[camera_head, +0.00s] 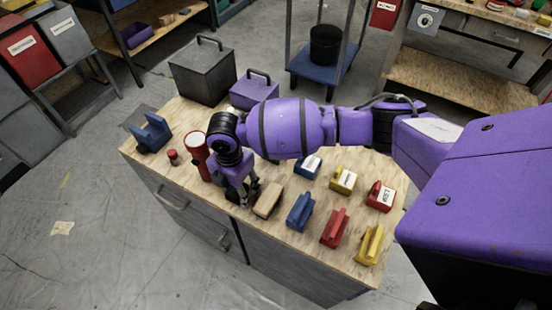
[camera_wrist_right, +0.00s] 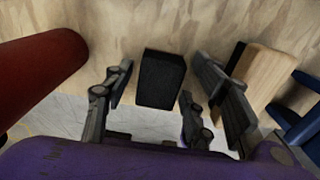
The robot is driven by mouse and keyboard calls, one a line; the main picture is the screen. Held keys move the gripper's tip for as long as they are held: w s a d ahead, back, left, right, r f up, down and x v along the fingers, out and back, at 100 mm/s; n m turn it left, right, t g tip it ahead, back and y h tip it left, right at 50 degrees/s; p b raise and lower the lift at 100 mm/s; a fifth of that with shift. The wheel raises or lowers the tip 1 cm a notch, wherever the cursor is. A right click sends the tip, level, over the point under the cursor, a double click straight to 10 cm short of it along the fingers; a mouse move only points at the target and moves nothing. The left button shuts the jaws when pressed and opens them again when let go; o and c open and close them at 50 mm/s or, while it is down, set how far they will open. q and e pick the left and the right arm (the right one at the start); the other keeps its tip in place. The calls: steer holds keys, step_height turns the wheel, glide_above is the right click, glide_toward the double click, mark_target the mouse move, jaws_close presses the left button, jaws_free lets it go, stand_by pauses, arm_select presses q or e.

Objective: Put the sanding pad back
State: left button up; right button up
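My right gripper (camera_head: 244,196) points down over the front edge of the workbench. In the right wrist view its dark fingers (camera_wrist_right: 158,85) stand apart, with a black block (camera_wrist_right: 160,78) between them and a thin gap at each side. I cannot tell for sure whether this block is the sanding pad; the hand hides it in the head view. A tan wooden block with a dark underside (camera_head: 268,201) lies just right of the gripper, and it shows at the right in the wrist view (camera_wrist_right: 262,78). My left gripper is not in view.
A red cylinder (camera_head: 196,150) stands close left of the hand, beside a small red-topped item (camera_head: 173,157) and a blue holder (camera_head: 152,132). Blue (camera_head: 300,211), red (camera_head: 334,228) and yellow (camera_head: 370,244) blocks line the front right. Grey (camera_head: 203,72) and purple (camera_head: 254,90) boxes stand behind.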

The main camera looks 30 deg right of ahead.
steer(key=shift+w+r, duration=0.15)
steer(key=shift+r, duration=0.05)
step_height(320, 180, up, 12)
steer(key=p, duration=0.1)
stand_by(0.4)
steer(key=shift+d+r, duration=0.1)
